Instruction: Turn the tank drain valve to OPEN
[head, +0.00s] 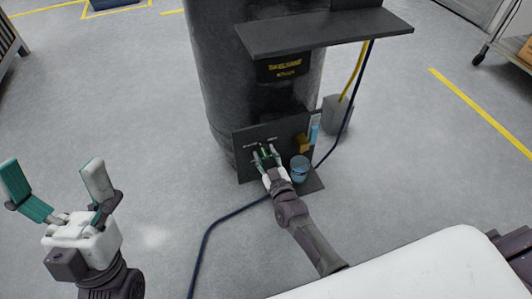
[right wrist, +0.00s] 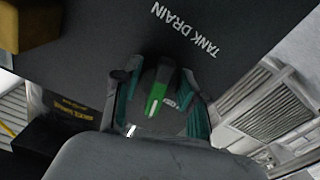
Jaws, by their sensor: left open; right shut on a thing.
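The tank drain valve has a green handle (right wrist: 158,92) on a dark panel, beside white lettering that reads TANK DRAIN (right wrist: 188,28) in the right wrist view. In the head view, the panel (head: 243,169) is low on the front of the large dark tank (head: 215,60). My right gripper (head: 266,153) is at the panel, its teal fingers on both sides of the handle and shut on it; the fingers also show in the right wrist view (right wrist: 160,98). The handle's exact position marking is hidden. My left gripper (head: 60,185) is open and empty, away from the tank.
A blue cup-like container (head: 299,168) and a yellow part (head: 304,143) are right of my right gripper. A dark shelf (head: 325,33) juts out above. A dark blue hose (head: 225,218) runs along the floor. A grey box (head: 337,115) stands behind.

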